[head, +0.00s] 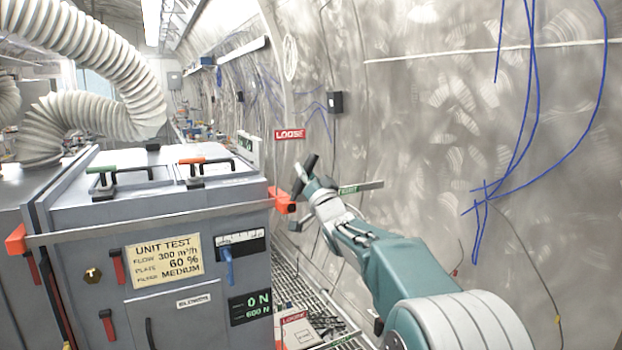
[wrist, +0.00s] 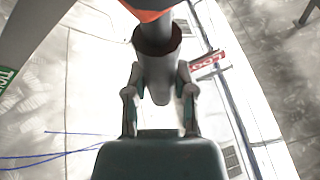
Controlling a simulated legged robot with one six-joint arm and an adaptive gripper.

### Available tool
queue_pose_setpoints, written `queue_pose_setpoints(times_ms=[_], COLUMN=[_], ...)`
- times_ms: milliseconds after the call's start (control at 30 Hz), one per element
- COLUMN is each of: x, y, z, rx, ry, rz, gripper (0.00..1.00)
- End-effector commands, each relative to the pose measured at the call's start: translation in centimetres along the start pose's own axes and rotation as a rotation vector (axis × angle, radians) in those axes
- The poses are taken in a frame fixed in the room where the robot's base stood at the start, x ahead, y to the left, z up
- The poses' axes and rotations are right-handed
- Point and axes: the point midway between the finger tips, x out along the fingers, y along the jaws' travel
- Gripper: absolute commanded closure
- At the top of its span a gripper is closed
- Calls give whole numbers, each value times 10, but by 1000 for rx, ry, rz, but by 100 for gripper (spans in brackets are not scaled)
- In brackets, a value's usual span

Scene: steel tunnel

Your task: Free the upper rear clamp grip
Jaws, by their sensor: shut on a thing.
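In the head view my gripper (head: 314,188) is at the dark grip (head: 304,174), beside the orange clamp block (head: 283,201) at the cabinet's right upper corner. The fingers partly hide the grip.
A white ribbed hose (head: 120,70) hangs above. The curved tunnel wall (head: 440,130) is on the right. Grating (head: 285,265) shows between them.

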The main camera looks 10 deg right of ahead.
Motion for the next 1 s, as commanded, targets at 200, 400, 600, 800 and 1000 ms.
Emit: queue_pose_setpoints(times_ms=[200,400,600,800,1000], x=[3,3,3,3,3], y=[-11,-16,-17,-17,-17], z=[-3,-2,-1,-1,-1], rx=[-91,-130,-140,-139,-139], ry=[-12,-20,-22,-23,-24], rz=[-42,-58,-62,-62,-62], gripper=[100,100,100,100,31])
